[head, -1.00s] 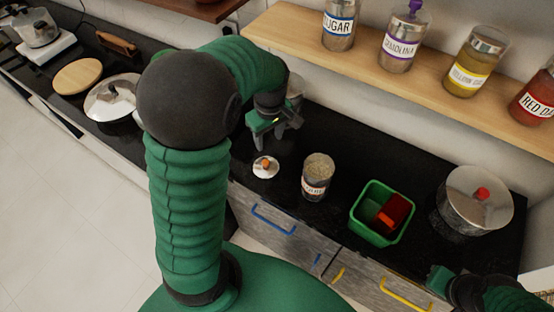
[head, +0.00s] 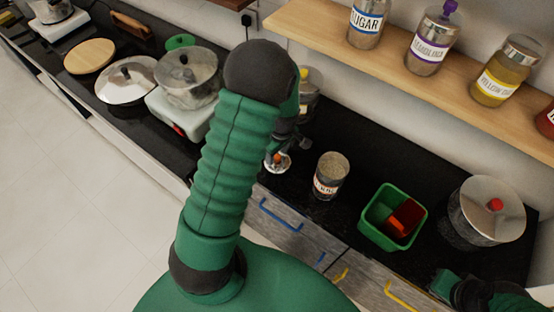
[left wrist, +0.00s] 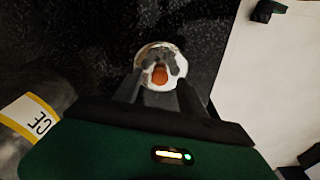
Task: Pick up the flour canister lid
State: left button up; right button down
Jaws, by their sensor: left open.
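The lid (head: 286,168) is a small silver disc with an orange knob, lying on the black counter left of the open canister (head: 330,176). My left gripper (head: 279,157) is down at the lid, and my arm hides part of it in the head view. The left wrist view shows the lid (left wrist: 147,52) ahead, with the two fingers of my gripper (left wrist: 161,66) apart on either side of the orange knob (left wrist: 160,76). Whether they touch it cannot be told. My right gripper (head: 442,284) is at the lower right; its jaws are unclear.
A green bin (head: 372,230) with a red block and a silver pot (head: 487,212) stand to the right. A jar (head: 307,103) stands behind my left gripper. A glass pot (head: 188,78) stands to the left. A wooden shelf (head: 400,72) with jars runs above.

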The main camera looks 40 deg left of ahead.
pick_arm(q)
jog(key=shift+w+a+f, duration=0.15)
jog(key=shift+f, duration=0.15)
jog(key=shift+d+r, duration=0.25)
jog(key=shift+d, duration=0.25)
jog(key=c, duration=1)
jog(key=shift+a, duration=0.15)
grip_shut()
pick_arm(e)
jog(key=shift+d, duration=0.2)
jog(key=shift+f, duration=0.1)
